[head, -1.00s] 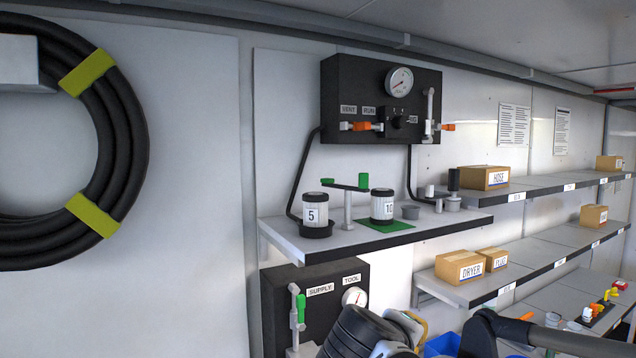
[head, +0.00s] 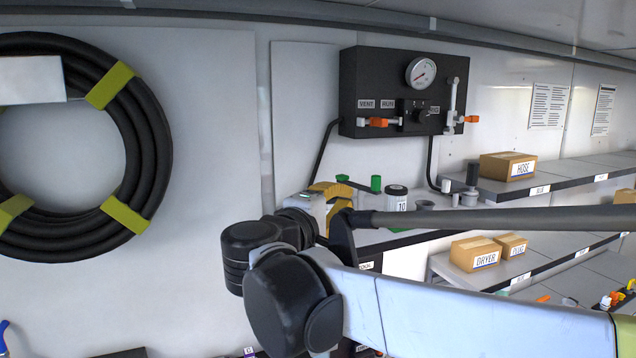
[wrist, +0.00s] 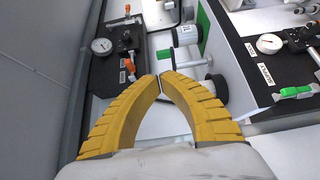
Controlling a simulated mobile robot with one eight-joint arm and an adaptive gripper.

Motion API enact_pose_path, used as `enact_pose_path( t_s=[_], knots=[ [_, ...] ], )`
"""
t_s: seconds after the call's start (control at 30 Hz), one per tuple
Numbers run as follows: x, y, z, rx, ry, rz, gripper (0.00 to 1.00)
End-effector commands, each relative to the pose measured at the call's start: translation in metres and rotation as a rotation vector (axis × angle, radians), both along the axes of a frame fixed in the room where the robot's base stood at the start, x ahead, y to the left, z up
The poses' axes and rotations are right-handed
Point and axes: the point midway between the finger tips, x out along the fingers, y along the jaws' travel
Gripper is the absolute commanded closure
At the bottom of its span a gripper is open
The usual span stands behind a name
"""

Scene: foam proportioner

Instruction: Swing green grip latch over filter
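The latch is a dark bar with a green grip (head: 342,178) at its left end and another green grip (head: 376,184) at its right end. One green grip (wrist: 163,53) shows just beyond my fingertips in the wrist view. The filter marked 10 (head: 397,199) stands to the right; it also shows in the wrist view (wrist: 185,36). The other filter (wrist: 214,89) is partly behind my right finger and is hidden in the head view. My gripper (wrist: 160,78) has yellow fingers with tips together, and nothing is visible between them. It is in front of the shelf's left part (head: 330,195).
A black gauge panel (head: 390,65) hangs above the shelf. A lower panel with a green handle (wrist: 296,91) shows at the right of the wrist view. A hose coil (head: 150,150) hangs at left. Boxes (head: 508,166) stand on shelves at right.

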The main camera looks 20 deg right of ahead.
Motion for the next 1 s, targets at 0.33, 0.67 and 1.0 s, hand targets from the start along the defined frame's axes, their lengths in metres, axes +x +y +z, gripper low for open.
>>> enact_pose_path(
  t_s=[0.33,0.67,1.0],
  knots=[
    [0.032,-0.042,0.002,0.001,0.001,-0.005,1.0],
    [0.074,-0.091,0.002,0.001,0.001,-0.003,1.0],
    [0.088,-0.108,0.0,0.001,0.001,0.0,1.0]
  ],
)
